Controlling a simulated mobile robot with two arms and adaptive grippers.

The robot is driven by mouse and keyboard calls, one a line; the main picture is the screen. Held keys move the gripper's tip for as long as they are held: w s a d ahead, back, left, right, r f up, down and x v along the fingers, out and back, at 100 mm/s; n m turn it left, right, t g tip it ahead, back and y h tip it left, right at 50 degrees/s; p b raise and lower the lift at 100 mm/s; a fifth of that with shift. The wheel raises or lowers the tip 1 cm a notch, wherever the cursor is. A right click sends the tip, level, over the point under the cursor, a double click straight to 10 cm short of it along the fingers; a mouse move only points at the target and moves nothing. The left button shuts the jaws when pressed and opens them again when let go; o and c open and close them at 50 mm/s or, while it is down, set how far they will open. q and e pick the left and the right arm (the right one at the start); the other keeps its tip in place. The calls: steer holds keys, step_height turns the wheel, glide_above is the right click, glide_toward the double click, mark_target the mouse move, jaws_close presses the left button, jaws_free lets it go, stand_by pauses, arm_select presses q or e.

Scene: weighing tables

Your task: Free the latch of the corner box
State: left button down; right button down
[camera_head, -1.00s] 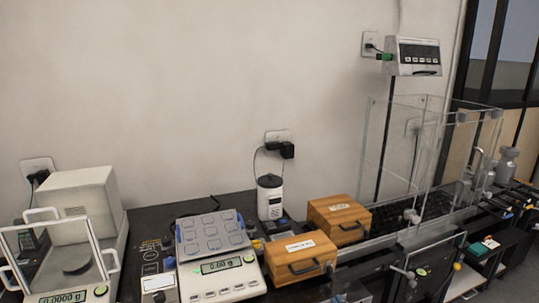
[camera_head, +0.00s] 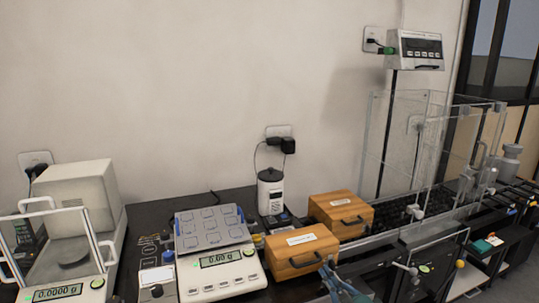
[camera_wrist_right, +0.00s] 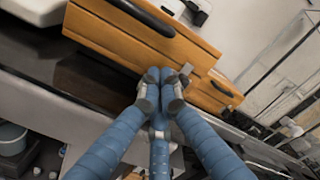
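Two wooden boxes with dark handles and white labels stand on the dark bench: a front box (camera_head: 298,258) and a rear box (camera_head: 343,217). Both lids look closed. Which one is the corner box I cannot tell from the labels, which are too small to read. My right gripper (camera_head: 338,282) is beside the front box's right end, low in the head view. In the right wrist view my gripper (camera_wrist_right: 160,89) has its grey fingertips close together at the wooden edge, with nothing visible between them. A small metal piece (camera_wrist_right: 185,71), perhaps a latch, is beside the tips. My left gripper is out of view.
A balance with a gridded grey tray (camera_head: 212,230) stands left of the front box. A white-and-black canister (camera_head: 271,193) is behind it. A clear-walled enclosure (camera_head: 400,150) stands to the right. Another balance (camera_head: 75,215) is at far left.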

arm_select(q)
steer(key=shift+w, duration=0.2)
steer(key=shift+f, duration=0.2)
arm_select(e)
steer(key=shift+d, duration=0.2)
arm_select(q)
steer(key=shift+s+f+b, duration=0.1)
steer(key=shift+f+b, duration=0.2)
steer(key=shift+b, duration=0.45)
arm_select(e)
steer(key=shift+w+d+f, duration=0.15)
steer(key=shift+d+f, duration=0.05)
steer(key=shift+d, duration=0.4)
steer(key=shift+d+r, duration=0.2)
steer(key=shift+r, duration=0.05)
